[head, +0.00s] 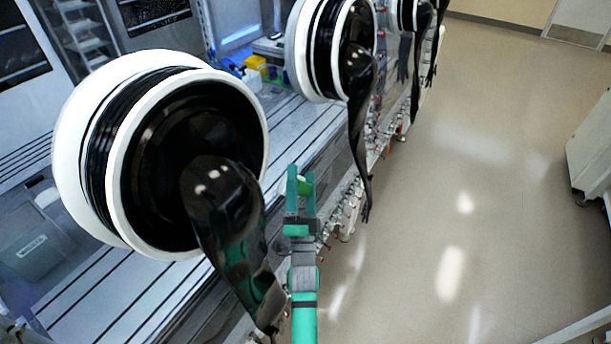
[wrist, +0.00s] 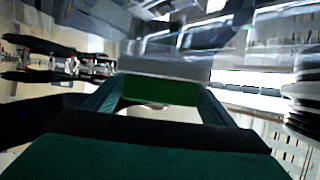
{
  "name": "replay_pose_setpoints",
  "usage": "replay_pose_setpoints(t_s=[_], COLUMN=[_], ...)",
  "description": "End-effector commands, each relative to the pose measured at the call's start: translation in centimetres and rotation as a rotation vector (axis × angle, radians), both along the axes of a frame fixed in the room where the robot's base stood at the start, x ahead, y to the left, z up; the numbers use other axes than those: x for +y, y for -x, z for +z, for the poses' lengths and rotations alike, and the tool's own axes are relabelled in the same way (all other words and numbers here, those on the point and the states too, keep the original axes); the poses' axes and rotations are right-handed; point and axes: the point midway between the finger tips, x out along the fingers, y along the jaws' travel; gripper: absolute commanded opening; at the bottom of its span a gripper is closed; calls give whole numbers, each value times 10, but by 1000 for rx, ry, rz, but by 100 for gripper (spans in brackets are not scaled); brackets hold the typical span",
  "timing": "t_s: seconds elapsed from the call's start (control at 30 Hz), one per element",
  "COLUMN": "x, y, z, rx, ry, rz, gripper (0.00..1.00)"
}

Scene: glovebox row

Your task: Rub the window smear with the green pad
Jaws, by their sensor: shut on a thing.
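My gripper (head: 300,188) reaches away from me beside the glovebox front, to the right of the nearest glove port. It is shut on the green pad (head: 306,184), which shows between the fingertips. In the wrist view the green pad (wrist: 160,90) spans the gap between the two fingers, with a pale grey band just beyond it. I cannot tell from these views whether the pad touches the window. I cannot make out the smear in either view.
The nearest white-rimmed glove port (head: 190,160) has a black glove (head: 228,215) hanging close left of my arm. A second port (head: 335,50) and its glove (head: 361,140) stand farther along. Small fittings line the glovebox's lower edge.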

Motion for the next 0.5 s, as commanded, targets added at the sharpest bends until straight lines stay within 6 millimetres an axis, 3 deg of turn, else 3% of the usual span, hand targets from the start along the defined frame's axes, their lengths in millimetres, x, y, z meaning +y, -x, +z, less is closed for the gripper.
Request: replay_pose_setpoints(t_s=[0.5], x=[16], y=[21], z=[0], rx=[0], ry=[-2], rz=[1], gripper=[55])
